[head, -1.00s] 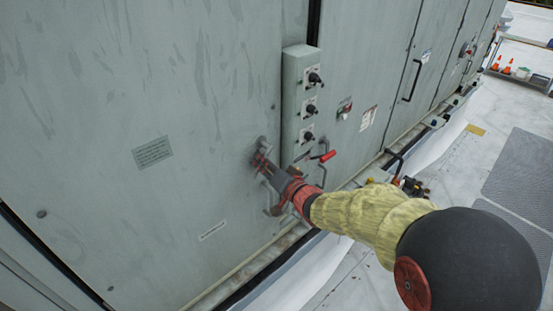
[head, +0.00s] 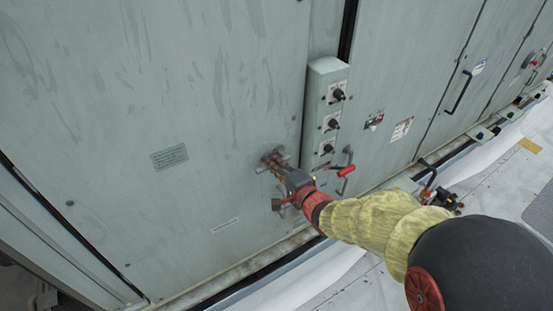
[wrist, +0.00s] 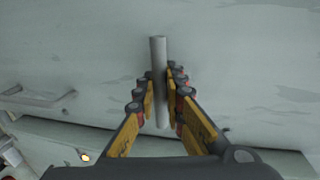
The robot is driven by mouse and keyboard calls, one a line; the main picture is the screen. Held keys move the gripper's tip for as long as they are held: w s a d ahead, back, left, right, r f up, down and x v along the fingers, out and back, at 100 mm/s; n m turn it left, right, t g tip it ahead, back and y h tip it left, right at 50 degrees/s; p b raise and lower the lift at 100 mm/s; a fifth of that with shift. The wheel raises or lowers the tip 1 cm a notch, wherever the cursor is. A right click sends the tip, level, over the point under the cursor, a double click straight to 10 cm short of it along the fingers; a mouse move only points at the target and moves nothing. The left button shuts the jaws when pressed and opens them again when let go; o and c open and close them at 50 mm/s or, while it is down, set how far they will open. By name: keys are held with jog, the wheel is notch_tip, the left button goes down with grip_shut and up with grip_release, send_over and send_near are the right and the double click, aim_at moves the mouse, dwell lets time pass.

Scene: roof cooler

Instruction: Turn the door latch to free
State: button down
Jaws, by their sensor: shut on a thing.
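The door latch (head: 281,158) is a grey bar on the large grey-green door (head: 180,110), left of the control box. It lies nearly level across the door in the head view. In the wrist view the bar (wrist: 158,60) stands upright between the fingers. My gripper (wrist: 161,85) is shut on the bar, with its yellow-sided fingers on either side of it. In the head view my gripper (head: 274,162) reaches the latch from the lower right and hides its middle.
The narrow control box (head: 318,115) with several black knobs stands right of the latch. A red-gripped lever (head: 346,171) sticks out below it. A grey handle (wrist: 40,98) shows at left in the wrist view. The walkway at right has open floor.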

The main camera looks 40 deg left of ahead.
jog(key=shift+w+r+m, duration=0.1)
jog(key=shift+r+m, duration=0.1)
jog(key=shift+m, duration=0.1)
dwell(0.4)
jog(key=c, duration=2)
grip_release()
jog(key=shift+o, duration=0.8)
jog(key=shift+d, duration=0.1)
jog(key=v, duration=1.1)
jog(key=shift+d, duration=0.4)
jog(key=shift+r, duration=0.1)
